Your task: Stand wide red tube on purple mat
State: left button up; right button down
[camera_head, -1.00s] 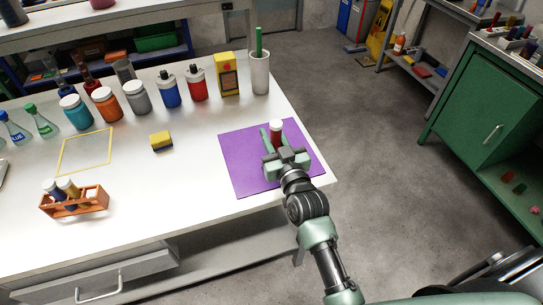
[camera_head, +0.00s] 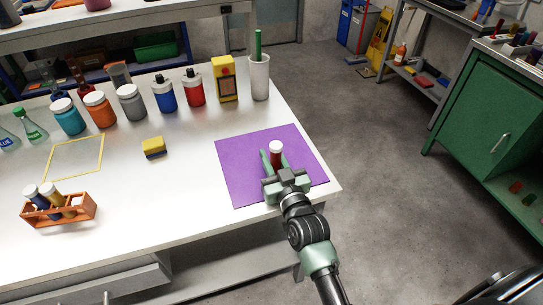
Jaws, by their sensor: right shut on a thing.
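The wide red tube (camera_head: 276,158), with a white cap, is upright over the purple mat (camera_head: 240,170) near the front right of the white table. My right gripper (camera_head: 275,165) is shut on the tube, reaching in from the front edge. The fingers and gripper body hide the tube's lower part, so I cannot tell whether its bottom touches the mat. My left gripper is not in view.
A yellow sponge (camera_head: 153,147) lies left of the mat. An orange rack (camera_head: 70,212) with two tubes is at the front left. Several bottles, a yellow box (camera_head: 224,80) and a white cup (camera_head: 259,80) line the back. The rest of the mat is clear.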

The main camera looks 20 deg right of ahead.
jog(key=c, duration=1.2)
grip_release()
jog(key=s, duration=1.2)
jog(key=shift+d+r, duration=0.15)
jog(key=shift+d, duration=0.05)
